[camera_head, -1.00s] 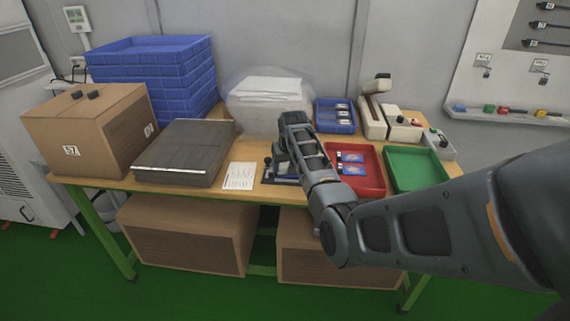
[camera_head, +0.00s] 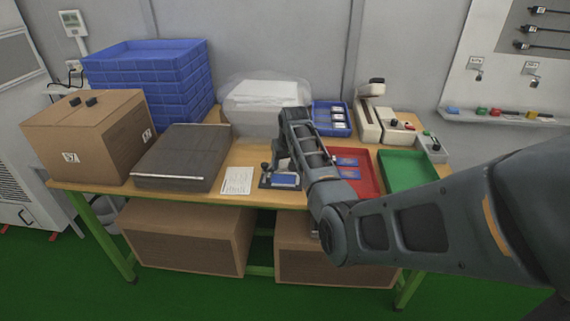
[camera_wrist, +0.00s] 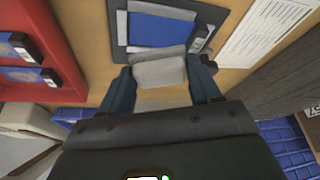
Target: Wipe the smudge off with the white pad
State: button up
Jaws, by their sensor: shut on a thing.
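The white pad (camera_wrist: 158,72) is between the two fingers of my gripper (camera_wrist: 164,66) in the wrist view, and the gripper is shut on it. The pad is close to the near edge of a dark fixture (camera_wrist: 120,35) that holds a blue card (camera_wrist: 160,29); I cannot tell if the pad touches it. In the head view the fixture (camera_head: 266,181) and blue card (camera_head: 285,180) lie at the table's front, just below my wrist. My arm hides the gripper and pad there. I cannot make out a smudge in either view.
A printed sheet (camera_head: 238,181) and a dark grey case (camera_head: 183,155) lie left of the fixture. A red tray (camera_head: 368,183) with blue cards is close on its right, then a green tray (camera_head: 407,172). A bagged white stack (camera_head: 262,94) stands behind.

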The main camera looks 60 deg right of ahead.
jog(key=shift+r, duration=0.9)
jog(key=shift+r, duration=0.1)
jog(key=shift+r, duration=1.4)
